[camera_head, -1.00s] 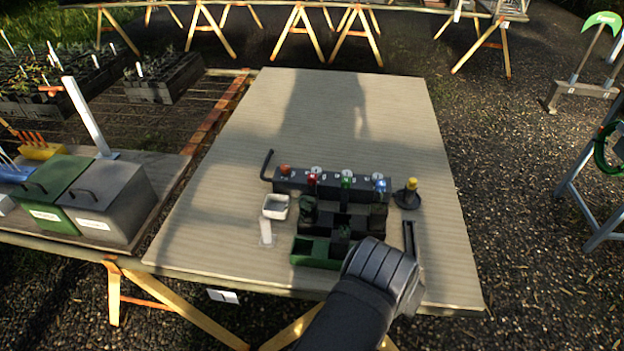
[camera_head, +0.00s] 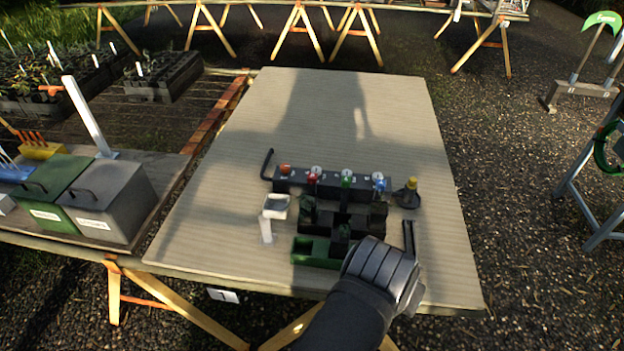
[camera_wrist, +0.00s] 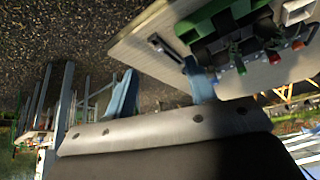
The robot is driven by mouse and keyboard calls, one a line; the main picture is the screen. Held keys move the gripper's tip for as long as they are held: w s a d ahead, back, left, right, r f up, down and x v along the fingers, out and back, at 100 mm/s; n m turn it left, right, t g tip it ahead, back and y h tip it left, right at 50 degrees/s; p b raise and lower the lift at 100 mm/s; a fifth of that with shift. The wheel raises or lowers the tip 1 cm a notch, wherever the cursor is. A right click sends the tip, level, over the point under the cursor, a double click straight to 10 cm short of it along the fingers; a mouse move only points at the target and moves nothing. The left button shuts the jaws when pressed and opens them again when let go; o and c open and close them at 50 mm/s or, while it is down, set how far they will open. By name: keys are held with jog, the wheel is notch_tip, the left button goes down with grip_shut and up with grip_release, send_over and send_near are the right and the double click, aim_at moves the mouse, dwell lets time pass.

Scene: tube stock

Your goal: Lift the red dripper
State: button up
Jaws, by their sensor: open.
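The red dripper (camera_head: 312,178) stands upright in the dark rack (camera_head: 330,184) on the table, between an orange-topped one (camera_head: 285,170) and a green one (camera_head: 347,180). It also shows in the wrist view (camera_wrist: 272,57), at the upper right. My gripper (camera_head: 384,272) is over the near right part of the table, to the right of and nearer than the red dripper, and well apart from it. In the wrist view its two blue-grey fingers (camera_wrist: 161,88) are spread apart with nothing between them. In the head view the fingertips are hidden behind the hand.
A blue dripper (camera_head: 380,184) is in the rack, and a yellow-topped one (camera_head: 411,184) stands in its own holder. Dark blocks (camera_head: 343,222), a green tray (camera_head: 303,250), a white cup (camera_head: 276,206) and a dark bar (camera_head: 408,237) lie nearby. The table's far half is clear.

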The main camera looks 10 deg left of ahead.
jog(key=w+d+r+n+g+y, duration=0.1)
jog(key=w+d+r, duration=0.15)
jog(key=r, duration=0.65)
jog(key=w+d+r+g+y, duration=0.15)
jog(key=w+r, duration=0.25)
jog(key=r, duration=0.5)
jog(key=w+r+n, duration=0.1)
jog(key=w+r, duration=0.1)
jog(key=w, duration=0.6)
jog(key=n+g, duration=0.3)
send_over(312, 176)
jog(key=shift+t, duration=0.25)
jog(key=f, duration=2.7)
jog(key=shift+a+f, duration=0.25)
jog(key=shift+d+f, duration=0.15)
jog(key=shift+f, duration=1.2)
jog(key=shift+d+f, duration=0.1)
jog(key=shift+f, duration=1.25)
